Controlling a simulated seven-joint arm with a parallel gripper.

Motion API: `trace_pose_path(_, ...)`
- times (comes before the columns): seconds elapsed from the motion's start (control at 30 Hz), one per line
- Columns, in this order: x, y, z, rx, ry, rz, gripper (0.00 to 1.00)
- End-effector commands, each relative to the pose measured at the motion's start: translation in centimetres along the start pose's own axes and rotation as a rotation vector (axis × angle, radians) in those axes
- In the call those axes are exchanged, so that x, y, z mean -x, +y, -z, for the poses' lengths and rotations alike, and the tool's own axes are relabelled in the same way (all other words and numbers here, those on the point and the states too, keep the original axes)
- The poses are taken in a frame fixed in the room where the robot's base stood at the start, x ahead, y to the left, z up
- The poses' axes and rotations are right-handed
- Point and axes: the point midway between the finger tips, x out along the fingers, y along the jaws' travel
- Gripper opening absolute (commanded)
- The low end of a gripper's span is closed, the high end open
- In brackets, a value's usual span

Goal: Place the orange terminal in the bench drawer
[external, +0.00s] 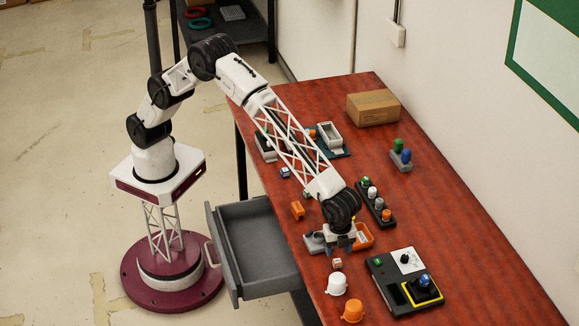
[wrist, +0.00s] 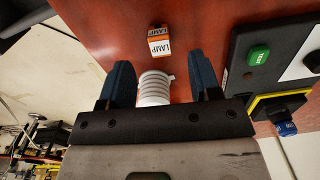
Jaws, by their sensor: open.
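A small orange block (external: 297,210), which looks like the orange terminal, lies on the red bench left of my gripper, near the bench's drawer-side edge. The grey bench drawer (external: 255,245) is pulled open, and the part of its floor that shows is bare. My gripper (external: 340,249) points down over the bench, right of the block and apart from it. Its dark blue fingers (wrist: 161,80) are open in the wrist view. A white ribbed cap (wrist: 155,88) appears between them, seemingly below, with nothing gripped. The orange block is not clear in the wrist view.
A small LAMP box (wrist: 160,42), a white cap (external: 338,284) and an orange cap (external: 352,311) stand near the front. A black test panel (external: 404,282) is to the right. An orange tray (external: 363,237) is partly behind my gripper. A cardboard box (external: 373,107) stands far back.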

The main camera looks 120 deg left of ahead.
Motion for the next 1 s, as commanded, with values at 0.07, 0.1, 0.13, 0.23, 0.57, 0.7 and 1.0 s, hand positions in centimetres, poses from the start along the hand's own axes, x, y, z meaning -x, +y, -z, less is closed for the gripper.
trace_pose_path(0.07, -0.6, 0.0, 0.0, 0.0, -0.001, 0.0, 0.57)
trace_pose_path(0.1, -0.7, 0.0, 0.0, 0.0, -0.001, 0.0, 0.57)
trace_pose_path(0.13, -0.8, 0.0, 0.0, 0.0, -0.001, 0.0, 0.57)
trace_pose_path(0.23, -0.8, 0.0, 0.0, 0.0, 0.0, 0.0, 0.57)
trace_pose_path(0.57, -1.3, 0.0, 0.0, 0.0, -0.001, -0.001, 0.57)
trace_pose_path(0.7, -2.5, 0.1, 0.1, 0.0, -0.001, 0.0, 0.57)
trace_pose_path(1.0, -5.5, 0.1, 0.1, 0.0, 0.0, 0.0, 0.57)
